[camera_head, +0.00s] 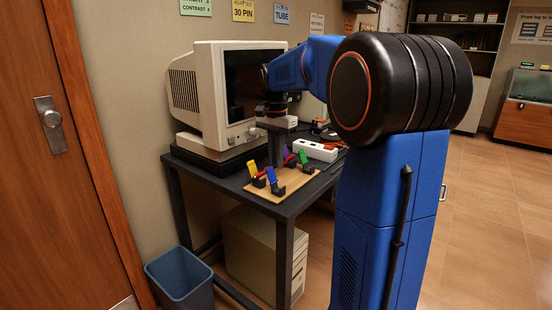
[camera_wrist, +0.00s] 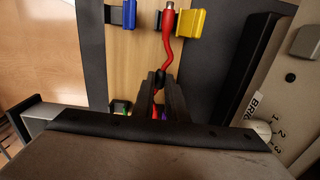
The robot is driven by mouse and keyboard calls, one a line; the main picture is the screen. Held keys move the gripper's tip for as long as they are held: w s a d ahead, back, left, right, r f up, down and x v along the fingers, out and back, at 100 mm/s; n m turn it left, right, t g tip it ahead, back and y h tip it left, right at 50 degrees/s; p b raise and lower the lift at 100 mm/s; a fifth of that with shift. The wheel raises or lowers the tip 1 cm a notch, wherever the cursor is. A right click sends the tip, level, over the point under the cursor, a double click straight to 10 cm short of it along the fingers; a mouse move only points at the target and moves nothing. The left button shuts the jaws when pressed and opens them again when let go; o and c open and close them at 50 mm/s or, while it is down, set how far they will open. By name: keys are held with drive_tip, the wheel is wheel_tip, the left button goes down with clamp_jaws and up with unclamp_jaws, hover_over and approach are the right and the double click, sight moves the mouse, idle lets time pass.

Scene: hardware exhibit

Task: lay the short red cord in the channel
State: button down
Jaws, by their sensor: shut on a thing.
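The short red cord (camera_wrist: 167,47) runs down the wrist view from a metal-tipped red plug beside a yellow clip (camera_wrist: 190,23) to my gripper (camera_wrist: 161,82). My gripper's dark fingers are shut on the cord, at a black part of it. In the head view my gripper (camera_head: 276,164) points down low over the wooden board (camera_head: 270,203). Red shows there beside the yellow clip (camera_head: 252,169) and behind the fingers. A blue clip (camera_wrist: 121,14) stands left of the cord. I cannot tell the channel apart clearly; the fingers hide the board below them.
The board lies on a dark desk (camera_head: 290,207) with green (camera_head: 304,158) and blue (camera_head: 271,175) clips. A beige monitor (camera_head: 210,90) stands close behind. A white power strip (camera_head: 316,150) lies to the right. A blue bin (camera_head: 181,278) stands on the floor.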

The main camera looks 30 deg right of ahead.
drive_tip(key=shift+f, duration=0.55)
idle(1.0)
drive_tip(key=c, duration=1)
unclamp_jaws()
drive_tip(key=shift+c, duration=0.2)
drive_tip(key=shift+r, duration=3.75)
